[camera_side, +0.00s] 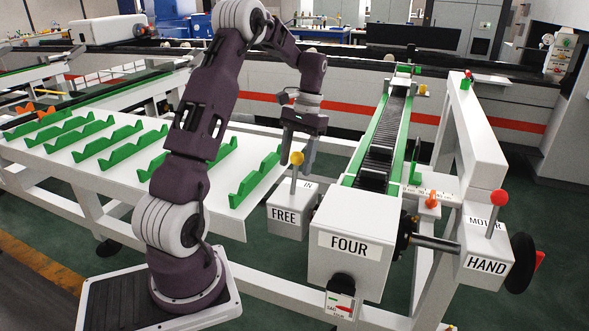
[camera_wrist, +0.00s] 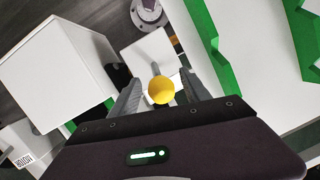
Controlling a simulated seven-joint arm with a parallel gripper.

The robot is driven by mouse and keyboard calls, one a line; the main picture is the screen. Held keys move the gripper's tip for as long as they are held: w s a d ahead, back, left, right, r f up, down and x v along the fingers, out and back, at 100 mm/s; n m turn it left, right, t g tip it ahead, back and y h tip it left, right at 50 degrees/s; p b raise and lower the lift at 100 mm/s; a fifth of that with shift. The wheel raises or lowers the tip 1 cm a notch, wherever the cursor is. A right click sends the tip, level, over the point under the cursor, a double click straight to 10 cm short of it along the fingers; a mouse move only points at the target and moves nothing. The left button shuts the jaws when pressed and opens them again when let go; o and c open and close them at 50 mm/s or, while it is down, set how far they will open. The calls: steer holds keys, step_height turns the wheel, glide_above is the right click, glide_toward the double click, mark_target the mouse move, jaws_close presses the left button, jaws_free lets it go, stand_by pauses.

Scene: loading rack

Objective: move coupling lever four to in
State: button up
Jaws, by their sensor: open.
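The coupling lever is a grey rod with a yellow ball knob (camera_side: 296,158) on top. It rises from a white box (camera_side: 287,217) labelled FREE on the front and IN at the top right. The box stands left of the larger white box labelled FOUR (camera_side: 352,240). The rod looks close to upright in the side view. My gripper (camera_side: 296,160) points down over the lever, with its fingers around the knob's height. In the wrist view the yellow knob (camera_wrist: 162,90) shows between the two open fingers (camera_wrist: 163,95), with a visible gap on each side.
A second lever with a red knob (camera_side: 499,198) stands on a box labelled MOTOR and HAND (camera_side: 486,262) at the right. A black handwheel (camera_side: 521,262) is beside it. The conveyor (camera_side: 385,130) runs behind box FOUR. A white table with green notched supports (camera_side: 256,180) lies left.

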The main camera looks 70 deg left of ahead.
steer(key=v, duration=0.4)
steer(key=shift+r, duration=0.25)
steer(key=s+d+r+m+t+y, duration=0.1)
steer(key=d+r+t, duration=0.1)
steer(key=d+r, duration=0.45)
steer(key=s+d+r+m+t+y, duration=0.1)
steer(key=s+d+r+m, duration=0.15)
steer(key=d, duration=0.65)
steer(key=s+d+f+m+t, duration=0.1)
steer(key=s+d+t, duration=0.4)
steer(key=s+d, duration=0.8)
steer(key=shift+d+m+h, duration=0.2)
steer(key=shift+m+h, duration=0.2)
steer(key=shift+m, duration=0.35)
